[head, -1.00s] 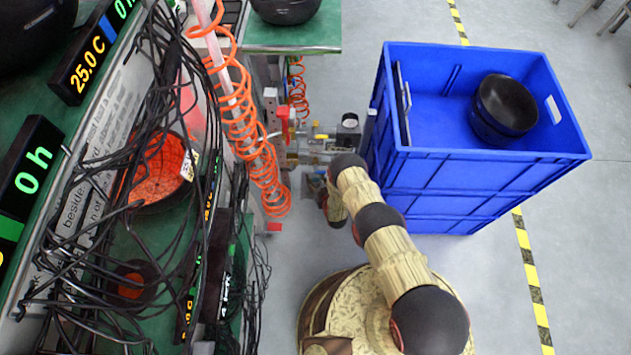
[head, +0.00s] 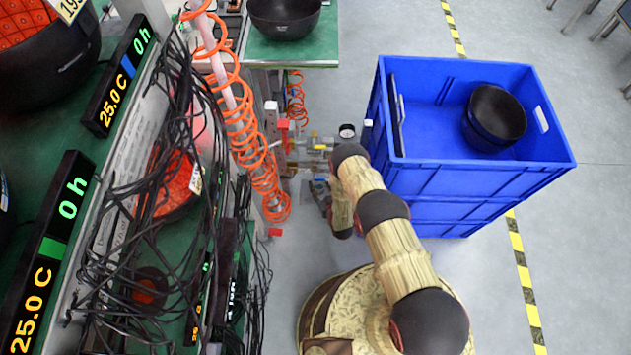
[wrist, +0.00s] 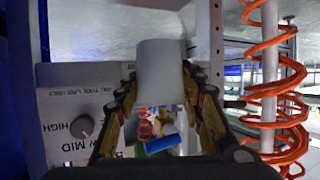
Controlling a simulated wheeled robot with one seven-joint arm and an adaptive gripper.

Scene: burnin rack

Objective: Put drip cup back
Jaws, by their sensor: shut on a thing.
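In the wrist view, a pale, whitish cup-like cylinder (wrist: 161,72) sits between the two fingers of my gripper (wrist: 164,98). The fingers are shut on its sides; it looks like the drip cup. In the head view, my gripper (head: 319,190) is small and partly hidden by my arm, low beside the air fittings (head: 315,146) left of the blue crate. I cannot make out the cup in the head view.
A panel with a knob (wrist: 83,126) is close on the left in the wrist view, and an orange coiled hose (wrist: 272,90) hangs on the right. A blue crate (head: 480,184) stands right of my arm. A cable-covered rack is at left.

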